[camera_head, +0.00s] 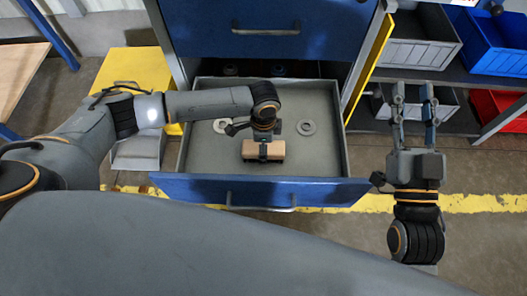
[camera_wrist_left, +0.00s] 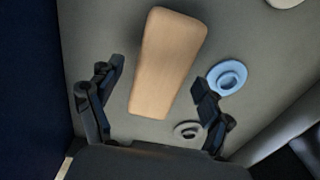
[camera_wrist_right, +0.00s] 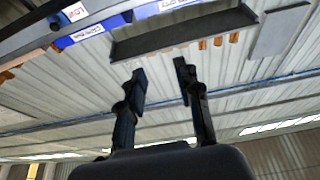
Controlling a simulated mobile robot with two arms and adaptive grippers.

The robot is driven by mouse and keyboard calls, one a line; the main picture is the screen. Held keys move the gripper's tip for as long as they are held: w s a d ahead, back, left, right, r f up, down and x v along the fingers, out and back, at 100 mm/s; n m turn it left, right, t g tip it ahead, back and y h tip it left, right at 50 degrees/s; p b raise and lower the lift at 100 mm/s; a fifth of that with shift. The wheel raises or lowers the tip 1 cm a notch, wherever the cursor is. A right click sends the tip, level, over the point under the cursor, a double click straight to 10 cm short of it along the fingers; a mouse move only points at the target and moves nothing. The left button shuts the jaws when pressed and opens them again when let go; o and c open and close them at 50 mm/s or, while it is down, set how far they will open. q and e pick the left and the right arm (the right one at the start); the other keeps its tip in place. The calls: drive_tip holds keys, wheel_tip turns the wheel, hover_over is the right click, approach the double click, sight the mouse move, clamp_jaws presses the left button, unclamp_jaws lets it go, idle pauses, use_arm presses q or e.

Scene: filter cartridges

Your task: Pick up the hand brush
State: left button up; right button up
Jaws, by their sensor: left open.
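The hand brush (camera_head: 273,150) shows as a tan wooden block lying in the open drawer (camera_head: 190,150). My left gripper (camera_head: 264,138) is over it in the head view, pointing down and covering part of it. In the left wrist view the brush (camera_wrist_left: 165,62) lies ahead of and partly between the spread fingers of the left gripper (camera_wrist_left: 155,95), which is open and empty. The brush's bristles are not visible. My right gripper (camera_head: 413,95) is open and empty, off to the right of the drawer; its spread fingers also show in the right wrist view (camera_wrist_right: 160,73).
A flat grey ring (camera_head: 306,128) lies right of the brush and a pale ring (camera_head: 221,126) to its left. The drawer's blue front (camera_head: 330,192) and side walls surround the brush.

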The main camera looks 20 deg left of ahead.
use_arm(q)
drive_tip(key=shift+f+b, duration=0.3)
drive_tip(key=shift+f, duration=0.75)
use_arm(e)
drive_tip(key=shift+s+r+t+y, duration=0.15)
drive_tip(key=shift+s+r+t, duration=0.25)
drive_tip(key=shift+r, duration=0.25)
drive_tip(key=shift+s+r+t+y, duration=0.25)
drive_tip(key=shift+r+t, duration=0.2)
drive_tip(key=shift+r, duration=0.15)
drive_tip(key=shift+s+r+t+y, duration=0.1)
drive_tip(key=shift+s+r+t, duration=0.3)
drive_tip(key=shift+r, duration=0.25)
use_arm(q)
drive_tip(key=c, duration=1.4)
